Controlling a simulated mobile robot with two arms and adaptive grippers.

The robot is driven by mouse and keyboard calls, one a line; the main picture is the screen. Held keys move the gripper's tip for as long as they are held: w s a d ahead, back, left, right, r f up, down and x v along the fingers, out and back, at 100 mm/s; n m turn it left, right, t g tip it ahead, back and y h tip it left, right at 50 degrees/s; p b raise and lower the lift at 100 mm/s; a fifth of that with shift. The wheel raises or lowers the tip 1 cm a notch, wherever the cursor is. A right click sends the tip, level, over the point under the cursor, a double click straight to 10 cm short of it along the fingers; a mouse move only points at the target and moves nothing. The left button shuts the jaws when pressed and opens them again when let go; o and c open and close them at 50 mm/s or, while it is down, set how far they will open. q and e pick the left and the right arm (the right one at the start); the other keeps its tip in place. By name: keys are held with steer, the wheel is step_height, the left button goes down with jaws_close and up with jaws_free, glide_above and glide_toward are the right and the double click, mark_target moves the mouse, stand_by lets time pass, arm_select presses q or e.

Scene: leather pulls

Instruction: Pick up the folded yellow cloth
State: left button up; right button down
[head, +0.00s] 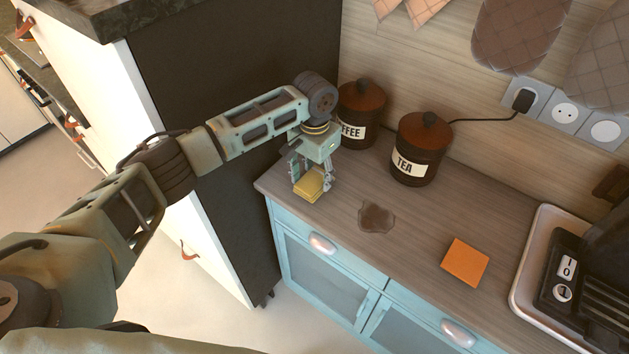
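The folded yellow cloth (309,185) is a small flat yellow pad at the left end of the wooden counter (345,195), near its front edge. My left gripper (311,179) points down over it, with one finger at each side of the cloth. The fingers are spread about as wide as the cloth. I cannot tell whether they press on it or stand just beside it. The cloth seems to be on or very close to the counter top. My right gripper is not in view.
A brown spill (376,217) and an orange square cloth (465,262) lie to the right. The coffee canister (361,112) stands close behind my gripper, with the tea canister (420,150) beside it. A toaster (590,270) on a tray (524,272) is at right. A tall dark panel (215,120) borders the left.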

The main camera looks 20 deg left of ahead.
mark_target(315, 177)
arm_select(q)
steer(key=c, duration=0.5)
steer(key=shift+o, duration=0.2)
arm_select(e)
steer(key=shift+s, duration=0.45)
arm_select(q)
steer(key=shift+r, duration=0.15)
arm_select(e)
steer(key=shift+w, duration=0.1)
arm_select(q)
steer(key=shift+r+b, duration=0.3)
steer(key=shift+r, duration=0.3)
step_height(315, 177, up, 3)
steer(key=shift+f+b, duration=0.1)
steer(key=shift+b, duration=0.35)
steer(key=s+d+r, duration=0.6)
steer(key=s+d, duration=0.1)
steer(key=s, duration=0.2)
steer(key=shift+s+r+b, duration=0.15)
steer(key=shift+r+b, duration=0.25)
steer(key=shift+b, duration=0.05)
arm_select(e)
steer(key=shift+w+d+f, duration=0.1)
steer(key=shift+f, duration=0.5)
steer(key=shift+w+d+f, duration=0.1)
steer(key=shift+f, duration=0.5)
arm_select(q)
steer(key=shift+d, duration=0.1)
